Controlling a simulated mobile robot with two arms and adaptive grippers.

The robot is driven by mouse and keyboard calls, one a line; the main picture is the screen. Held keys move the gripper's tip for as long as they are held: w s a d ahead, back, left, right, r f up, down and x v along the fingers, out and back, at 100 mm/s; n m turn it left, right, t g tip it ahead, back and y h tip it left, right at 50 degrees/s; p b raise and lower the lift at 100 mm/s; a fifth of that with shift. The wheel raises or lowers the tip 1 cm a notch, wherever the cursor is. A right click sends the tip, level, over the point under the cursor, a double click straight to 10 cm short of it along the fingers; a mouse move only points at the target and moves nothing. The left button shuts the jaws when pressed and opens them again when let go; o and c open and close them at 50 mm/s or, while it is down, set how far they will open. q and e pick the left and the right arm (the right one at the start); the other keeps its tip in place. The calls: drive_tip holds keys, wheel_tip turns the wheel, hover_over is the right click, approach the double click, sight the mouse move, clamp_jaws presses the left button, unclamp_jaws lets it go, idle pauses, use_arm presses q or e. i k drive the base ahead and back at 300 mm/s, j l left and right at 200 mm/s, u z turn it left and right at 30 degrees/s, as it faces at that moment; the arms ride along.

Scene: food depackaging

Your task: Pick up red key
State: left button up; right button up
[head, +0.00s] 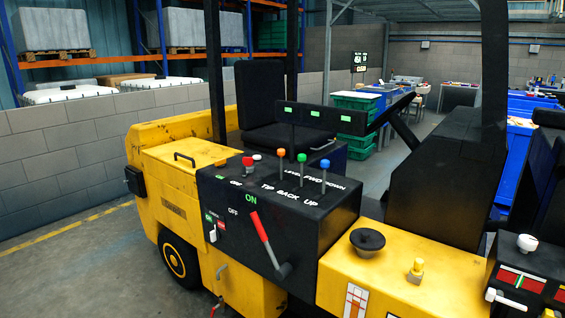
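I cannot make out a clear red key. A black control box (285,190) on a yellow forklift carries a red-handled lever (259,226) on its front face, beside the word ON. A small red knob (248,161) sits on its top. A small white piece (212,234) sticks out from a red and green label at the box's left end. Whether any of these is the key is too small to tell. Neither of my grippers is in view.
Levers with orange, green and blue knobs stand on the box. A black seat (263,95) is behind it. A yellow panel (340,275) with a black round knob (367,240) lies at front right. Clear floor (75,270) is at left, before a block wall (60,150).

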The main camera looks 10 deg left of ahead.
sight(248, 161)
drive_tip(key=i+j+z, duration=0.35)
drive_tip(key=j+z, duration=0.2)
drive_tip(key=j, duration=0.15)
drive_tip(key=i+j+z, duration=0.1)
drive_tip(key=j+z, duration=0.15)
drive_tip(key=j, duration=0.15)
